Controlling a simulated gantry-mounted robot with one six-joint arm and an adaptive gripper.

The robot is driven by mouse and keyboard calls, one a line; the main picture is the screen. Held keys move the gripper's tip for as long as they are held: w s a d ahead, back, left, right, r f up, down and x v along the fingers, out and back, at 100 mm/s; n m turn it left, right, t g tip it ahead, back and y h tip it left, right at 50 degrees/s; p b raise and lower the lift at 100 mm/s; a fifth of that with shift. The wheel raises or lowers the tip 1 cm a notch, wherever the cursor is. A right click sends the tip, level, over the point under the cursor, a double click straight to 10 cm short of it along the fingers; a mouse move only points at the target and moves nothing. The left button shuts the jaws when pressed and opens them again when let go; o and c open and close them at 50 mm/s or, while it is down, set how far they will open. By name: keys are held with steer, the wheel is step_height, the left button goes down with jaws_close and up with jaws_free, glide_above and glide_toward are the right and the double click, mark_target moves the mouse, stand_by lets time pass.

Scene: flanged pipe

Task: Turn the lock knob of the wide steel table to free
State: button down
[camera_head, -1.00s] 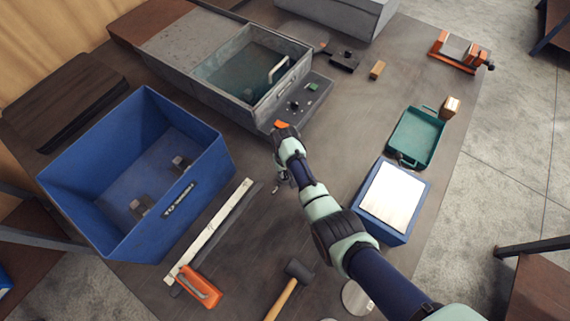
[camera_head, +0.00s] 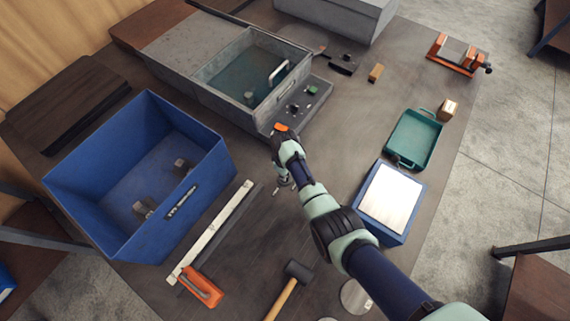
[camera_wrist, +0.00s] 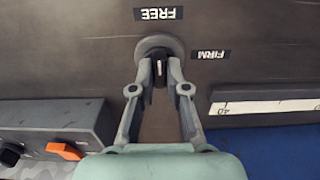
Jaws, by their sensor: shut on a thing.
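The lock knob (camera_wrist: 160,68) is dark with a pale mark and sits on a round grey base (camera_wrist: 152,45) on the wide steel table (camera_wrist: 60,50). My gripper (camera_wrist: 160,72) is shut on the knob, one finger on each side. The knob's bar stands upright in the wrist view, roughly in line with the FREE label (camera_wrist: 158,13). The FIRM label (camera_wrist: 210,54) lies to its right. In the head view my gripper (camera_head: 283,184) is small and points down at the table (camera_head: 330,150); the knob is too small to make out there.
A grey control panel with an orange lever (camera_wrist: 62,150) is at lower left in the wrist view. The white rule (camera_wrist: 265,107) and blue bin (camera_wrist: 270,150) are to the right. In the head view, a mallet (camera_head: 290,285) and a blue box with a pale top (camera_head: 390,195) flank my arm.

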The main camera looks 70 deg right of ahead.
stand_by(0.4)
steer(key=c, duration=1.2)
jaws_free()
steer(key=shift+o, duration=0.2)
step_height(320, 180, up, 12)
